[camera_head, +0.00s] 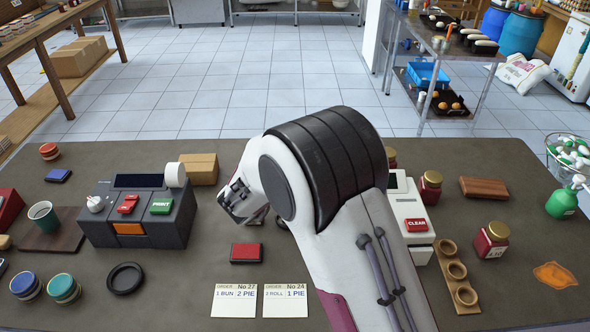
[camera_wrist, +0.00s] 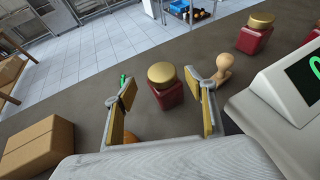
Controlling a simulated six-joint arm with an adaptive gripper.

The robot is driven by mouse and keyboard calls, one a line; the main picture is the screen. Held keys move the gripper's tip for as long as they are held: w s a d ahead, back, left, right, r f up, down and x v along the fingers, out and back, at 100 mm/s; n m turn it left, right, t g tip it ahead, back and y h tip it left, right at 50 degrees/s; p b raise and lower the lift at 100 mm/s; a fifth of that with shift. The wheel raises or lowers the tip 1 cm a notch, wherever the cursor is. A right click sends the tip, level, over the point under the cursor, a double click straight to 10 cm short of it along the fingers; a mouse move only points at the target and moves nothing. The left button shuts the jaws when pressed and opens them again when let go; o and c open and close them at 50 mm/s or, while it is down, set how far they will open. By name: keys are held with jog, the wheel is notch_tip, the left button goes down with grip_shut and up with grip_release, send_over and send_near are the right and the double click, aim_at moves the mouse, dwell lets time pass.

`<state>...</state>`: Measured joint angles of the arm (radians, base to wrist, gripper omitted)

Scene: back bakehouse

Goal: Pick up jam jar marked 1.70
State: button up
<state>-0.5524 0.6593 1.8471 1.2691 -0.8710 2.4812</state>
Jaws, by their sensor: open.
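A red jam jar with a gold lid (camera_wrist: 163,86) stands upright on the table in the wrist view, seen between the two fingers of my gripper (camera_wrist: 160,100). The gripper is open and empty, and the jar appears ahead of the fingers. No price shows on it. In the head view my arm hides this jar and most of the gripper.
A wooden knobbed object (camera_wrist: 222,70) stands right of the jar ahead. A cardboard box (camera_head: 199,168) is to the left, the white scale (camera_head: 408,218) to the right. A label printer (camera_head: 137,212), a red ink pad (camera_head: 246,253) and order cards (camera_head: 286,300) lie nearer.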

jog(key=shift+x, duration=2.1)
jog(key=shift+d+r, duration=0.1)
jog(key=shift+d, duration=0.05)
jog(key=c, duration=1.3)
jog(key=shift+r, duration=0.15)
jog(key=shift+r, duration=4.9)
